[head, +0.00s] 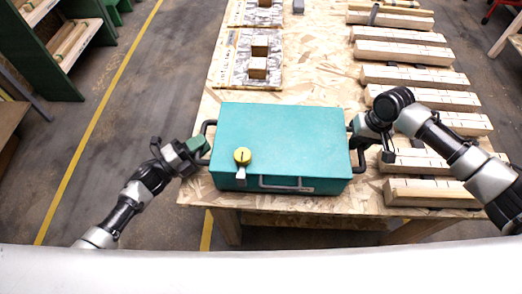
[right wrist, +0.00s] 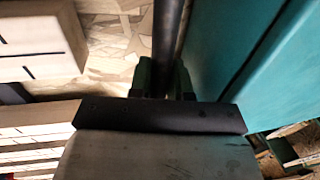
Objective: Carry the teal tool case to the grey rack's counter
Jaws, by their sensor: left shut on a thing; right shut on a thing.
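My left gripper (head: 204,146) is shut on the left side handle. My right gripper (head: 358,135) is shut on the right side handle. In the right wrist view the dark handle bar (right wrist: 167,45) runs between my fingers, beside the teal case wall (right wrist: 245,50). I cannot tell whether the case touches the table. The grey rack's counter is not identifiable.
The chipboard table (head: 318,60) carries several pale timber blocks (head: 415,75) along its right side, close to my right arm. Boards with small wooden blocks (head: 258,68) lie behind the case. A green shelf unit (head: 50,50) stands at the far left; the floor between is clear.

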